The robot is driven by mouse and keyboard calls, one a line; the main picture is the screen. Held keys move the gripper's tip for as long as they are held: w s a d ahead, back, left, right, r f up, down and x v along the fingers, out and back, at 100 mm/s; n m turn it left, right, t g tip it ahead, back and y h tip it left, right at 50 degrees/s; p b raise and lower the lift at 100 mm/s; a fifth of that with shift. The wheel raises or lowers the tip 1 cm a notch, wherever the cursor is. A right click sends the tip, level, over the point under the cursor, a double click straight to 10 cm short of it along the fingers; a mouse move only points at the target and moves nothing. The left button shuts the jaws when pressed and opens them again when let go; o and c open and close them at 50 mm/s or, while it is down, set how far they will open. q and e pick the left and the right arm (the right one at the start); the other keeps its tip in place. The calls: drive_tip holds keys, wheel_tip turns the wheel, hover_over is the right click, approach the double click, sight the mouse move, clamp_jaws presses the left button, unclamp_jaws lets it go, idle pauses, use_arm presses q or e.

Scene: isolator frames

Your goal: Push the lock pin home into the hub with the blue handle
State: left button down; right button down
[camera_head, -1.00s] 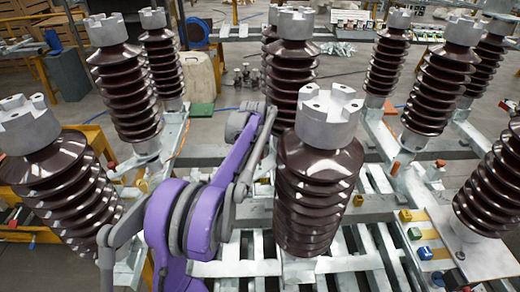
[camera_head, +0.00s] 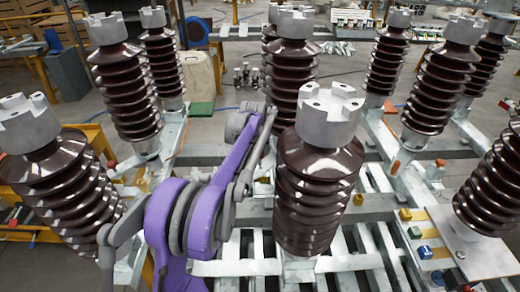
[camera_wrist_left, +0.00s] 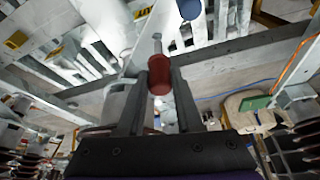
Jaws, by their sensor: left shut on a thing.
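My left gripper (camera_wrist_left: 159,85) shows in the left wrist view, its two dark fingers closed on a red handle (camera_wrist_left: 160,75). A thin grey metal rod (camera_wrist_left: 157,44) extends from the red handle, away from the gripper. A round blue thing (camera_wrist_left: 188,8) sits beyond it at the top edge; I cannot tell if it is the blue handle. No hub or lock pin can be clearly made out. In the head view my purple left arm reaches forward and its gripper is hidden. My right gripper is not in view.
A brown ribbed insulator (camera_head: 317,180) with a grey castellated cap stands right beside my arm, with several more around. Pale metal frame bars (camera_head: 240,268) lie below.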

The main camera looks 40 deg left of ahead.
sight(260, 159)
use_arm(q)
drive_tip(key=shift+f+b, duration=1.55)
drive_tip(key=shift+f, duration=1.4)
drive_tip(key=c, duration=0.5)
unclamp_jaws()
drive_tip(key=v, duration=1)
drive_tip(key=shift+s+r, duration=0.2)
drive_tip(key=shift+r, duration=0.1)
drive_tip(key=shift+d, duration=0.15)
